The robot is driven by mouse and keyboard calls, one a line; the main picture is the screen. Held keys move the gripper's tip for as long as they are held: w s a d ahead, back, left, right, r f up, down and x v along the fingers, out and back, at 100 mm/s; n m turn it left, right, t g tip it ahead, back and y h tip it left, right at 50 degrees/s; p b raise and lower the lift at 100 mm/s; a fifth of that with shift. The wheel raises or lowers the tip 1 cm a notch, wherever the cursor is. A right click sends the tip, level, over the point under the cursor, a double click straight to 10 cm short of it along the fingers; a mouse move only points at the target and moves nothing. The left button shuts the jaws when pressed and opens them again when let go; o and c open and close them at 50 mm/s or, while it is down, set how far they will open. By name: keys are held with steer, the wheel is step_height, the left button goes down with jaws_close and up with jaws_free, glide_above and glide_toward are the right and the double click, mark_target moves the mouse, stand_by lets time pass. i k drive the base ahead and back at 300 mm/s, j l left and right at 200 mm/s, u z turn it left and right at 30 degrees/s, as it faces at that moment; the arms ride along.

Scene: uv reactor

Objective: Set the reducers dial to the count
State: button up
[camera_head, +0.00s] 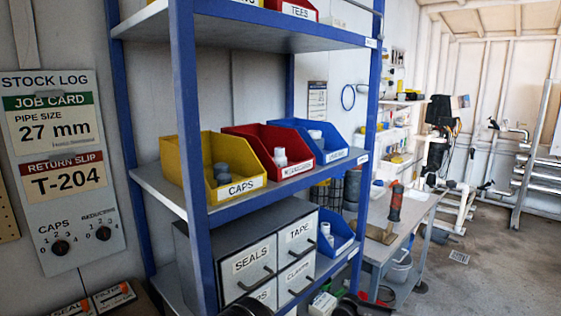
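The stock log board (60,165) is on the wall at the left. The reducers dial (103,234) is a small black knob at the board's lower right, with numbers around it. Its exact setting is too small to read. The caps dial (61,247) is to its left. On the middle shelf, a red bin (239,133) has a blurred label that may read reducers. White fittings (281,157) show above its front wall; its bottom is hidden, so I cannot tell the full count. My gripper cannot be made out in this view.
A blue-posted shelf rack (186,150) stands right of the board. It also holds a yellow bin (190,158) labelled caps, a blue bin (310,140) and grey drawers (250,262). A workbench (405,215) stands behind. Floor (480,265) is open at the right.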

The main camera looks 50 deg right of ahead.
mark_target(103, 233)
steer(key=i+l+u, duration=0.2)
steer(key=u, duration=0.2)
steer(key=i+l+u, duration=0.15)
steer(key=u, duration=0.25)
steer(key=i+l+u, duration=0.1)
steer(key=l+u, duration=0.25)
